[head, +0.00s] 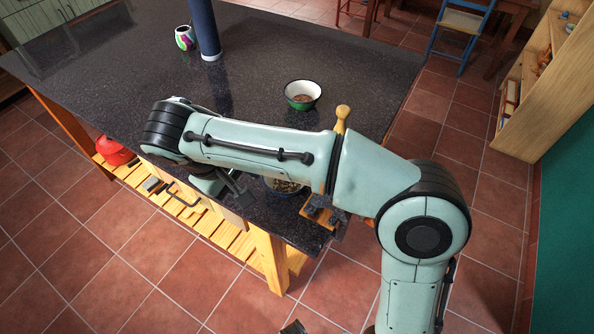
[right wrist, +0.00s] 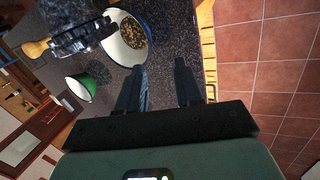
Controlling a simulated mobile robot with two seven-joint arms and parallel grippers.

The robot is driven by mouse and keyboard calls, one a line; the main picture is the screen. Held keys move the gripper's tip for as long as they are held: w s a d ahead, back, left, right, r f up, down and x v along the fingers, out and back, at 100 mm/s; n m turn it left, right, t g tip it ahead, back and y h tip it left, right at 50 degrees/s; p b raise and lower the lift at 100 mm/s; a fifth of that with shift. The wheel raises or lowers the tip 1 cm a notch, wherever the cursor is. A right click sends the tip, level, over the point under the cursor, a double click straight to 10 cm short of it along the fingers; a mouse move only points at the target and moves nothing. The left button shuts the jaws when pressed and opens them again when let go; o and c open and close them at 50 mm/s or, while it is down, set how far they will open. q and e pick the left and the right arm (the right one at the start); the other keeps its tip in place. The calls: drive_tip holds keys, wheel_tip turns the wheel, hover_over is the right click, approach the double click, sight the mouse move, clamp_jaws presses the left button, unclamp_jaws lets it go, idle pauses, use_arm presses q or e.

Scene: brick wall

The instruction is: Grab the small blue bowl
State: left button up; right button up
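The small blue bowl (head: 285,187) sits on the dark counter near its front edge, mostly hidden behind my right arm in the head view. In the right wrist view the bowl (right wrist: 141,22) shows a white inside, a blue outside and small brown bits in it. It lies beyond the fingertips and to their left, apart from them. My right gripper (right wrist: 160,75) is open, with nothing between its fingers. In the head view the right gripper (head: 237,188) is partly hidden, low at the counter edge left of the bowl. My left gripper is not seen.
A green bowl (head: 302,95) stands farther back on the counter (head: 260,60). A grinder with a wooden knob (right wrist: 38,49) stands close to the blue bowl. A blue post (head: 205,30) and a colourful cup (head: 184,38) stand at the back. The counter's left part is clear.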

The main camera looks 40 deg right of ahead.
sight(270, 189)
drive_tip(key=d+f, duration=0.1)
drive_tip(key=d+f+b, duration=0.1)
drive_tip(key=f, duration=0.1)
drive_tip(key=d+f, duration=0.1)
drive_tip(key=f, duration=0.1)
drive_tip(key=shift+s+d+b, duration=0.1)
drive_tip(key=shift+d+b, duration=0.05)
drive_tip(key=shift+b, duration=0.2)
drive_tip(key=shift+d+b+x, duration=0.15)
drive_tip(key=shift+b+x, duration=0.1)
drive_tip(key=shift+x, duration=1.3)
drive_tip(key=shift+d+b+x, duration=0.2)
drive_tip(key=shift+x, duration=1.35)
drive_tip(key=shift+r, duration=0.15)
clamp_jaws()
